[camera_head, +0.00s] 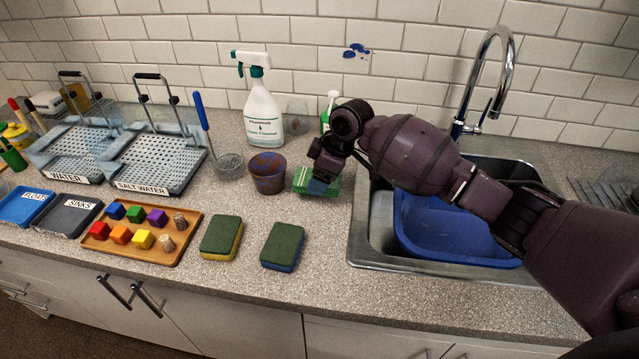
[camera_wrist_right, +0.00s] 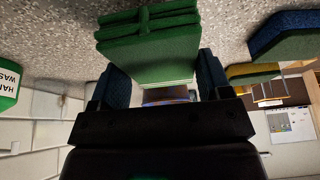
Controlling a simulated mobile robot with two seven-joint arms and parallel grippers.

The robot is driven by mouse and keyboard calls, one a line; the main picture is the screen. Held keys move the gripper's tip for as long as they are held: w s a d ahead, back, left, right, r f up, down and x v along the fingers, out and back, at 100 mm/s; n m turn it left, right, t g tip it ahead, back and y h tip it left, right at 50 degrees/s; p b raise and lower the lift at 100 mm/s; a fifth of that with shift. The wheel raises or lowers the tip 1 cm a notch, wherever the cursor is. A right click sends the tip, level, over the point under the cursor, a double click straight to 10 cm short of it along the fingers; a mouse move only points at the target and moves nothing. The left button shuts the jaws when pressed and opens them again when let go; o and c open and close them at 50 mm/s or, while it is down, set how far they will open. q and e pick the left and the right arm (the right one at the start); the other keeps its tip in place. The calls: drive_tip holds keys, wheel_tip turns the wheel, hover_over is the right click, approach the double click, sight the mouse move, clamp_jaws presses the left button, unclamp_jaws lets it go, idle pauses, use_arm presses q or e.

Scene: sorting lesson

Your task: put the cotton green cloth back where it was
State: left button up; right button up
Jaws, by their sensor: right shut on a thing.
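The green cloth (camera_head: 301,181), a folded stack with pale edges, is at the counter just left of the sink, partly hidden by my right gripper (camera_head: 318,184). In the right wrist view the green cloth (camera_wrist_right: 150,48) sits between the two blue fingertips of my right gripper (camera_wrist_right: 162,82), which is shut on it. I cannot tell whether the cloth touches the counter or is slightly above it. My left gripper is not in view.
A rusty blue cup (camera_head: 267,174) stands close left of the cloth. A spray bottle (camera_head: 262,112) and a soap bottle (camera_head: 331,101) stand behind. The sink (camera_head: 359,238) holds a blue basin (camera_head: 440,250). Two sponges (camera_head: 222,237) (camera_head: 283,246) lie in front; counter between is clear.

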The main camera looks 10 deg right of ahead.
wheel_tip(320, 180, down, 3)
drive_tip(key=o, duration=1)
drive_tip(key=shift+r, duration=0.1)
drive_tip(key=v, duration=1.2)
drive_tip(key=shift+p, duration=0.3)
